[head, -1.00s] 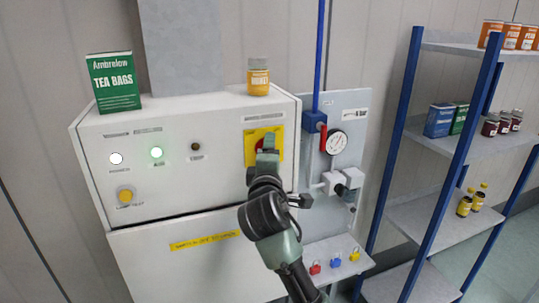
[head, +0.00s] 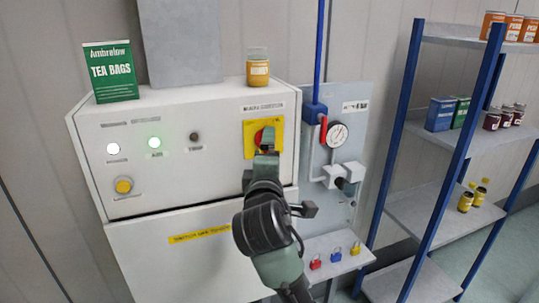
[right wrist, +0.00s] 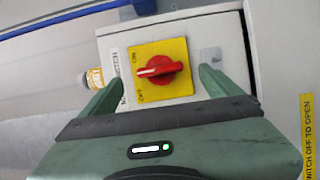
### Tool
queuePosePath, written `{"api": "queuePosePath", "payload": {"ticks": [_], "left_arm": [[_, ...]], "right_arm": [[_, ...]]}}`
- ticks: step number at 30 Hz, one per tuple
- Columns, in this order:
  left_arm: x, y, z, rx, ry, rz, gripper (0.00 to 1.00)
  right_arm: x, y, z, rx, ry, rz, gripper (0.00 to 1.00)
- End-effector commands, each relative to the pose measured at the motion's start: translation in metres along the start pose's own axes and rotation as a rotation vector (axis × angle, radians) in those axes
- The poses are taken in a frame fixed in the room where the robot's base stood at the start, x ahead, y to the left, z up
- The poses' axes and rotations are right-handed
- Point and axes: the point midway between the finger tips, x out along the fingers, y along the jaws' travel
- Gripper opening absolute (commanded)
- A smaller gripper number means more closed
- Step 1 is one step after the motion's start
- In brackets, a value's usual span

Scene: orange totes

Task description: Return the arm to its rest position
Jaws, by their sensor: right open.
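My right gripper (head: 266,150) is in front of the white cabinet (head: 160,205), at its red rotary switch (head: 260,135) on a yellow plate (head: 249,142). In the right wrist view the gripper (right wrist: 158,92) is open and empty, with one green finger on each side of the switch plate. The red switch handle (right wrist: 158,70) shows between the fingers, apart from both, and lies roughly across that picture. In the head view my gripper hides part of the switch. My left gripper is not in view.
A tea box (head: 111,72) and a jar (head: 258,70) stand on the cabinet. To the right are a pressure gauge (head: 337,134), a red valve handle (head: 323,129) and a ledge with padlocks (head: 336,254). A blue-framed shelf (head: 448,155) holds boxes and jars farther right.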

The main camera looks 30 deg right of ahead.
Motion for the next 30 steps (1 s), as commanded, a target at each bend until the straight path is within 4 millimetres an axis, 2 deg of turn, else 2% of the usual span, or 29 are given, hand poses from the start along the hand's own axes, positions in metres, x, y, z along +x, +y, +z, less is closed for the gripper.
{"api": "queuePosePath", "payload": {"ticks": [3, 6, 23, 26, 29, 30], "left_arm": [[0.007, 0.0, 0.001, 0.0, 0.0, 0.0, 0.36], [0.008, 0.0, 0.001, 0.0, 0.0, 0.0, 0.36], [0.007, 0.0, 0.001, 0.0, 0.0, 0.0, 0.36], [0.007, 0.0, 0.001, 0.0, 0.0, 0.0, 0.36], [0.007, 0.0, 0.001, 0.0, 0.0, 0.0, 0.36], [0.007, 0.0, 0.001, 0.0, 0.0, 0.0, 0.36]], "right_arm": [[-0.015, -0.001, 0.0, 0.001, 0.001, 0.002, 0.93], [-0.021, -0.001, 0.0, 0.001, 0.0, -0.001, 0.93], [-0.022, -0.003, 0.0, 0.003, 0.002, -0.006, 0.93], [-0.025, -0.025, -0.002, 0.032, 0.02, -0.056, 0.93], [-0.035, -0.076, -0.004, 0.106, 0.053, -0.176, 0.93], [-0.042, -0.102, -0.004, 0.149, 0.066, -0.242, 0.93]]}}
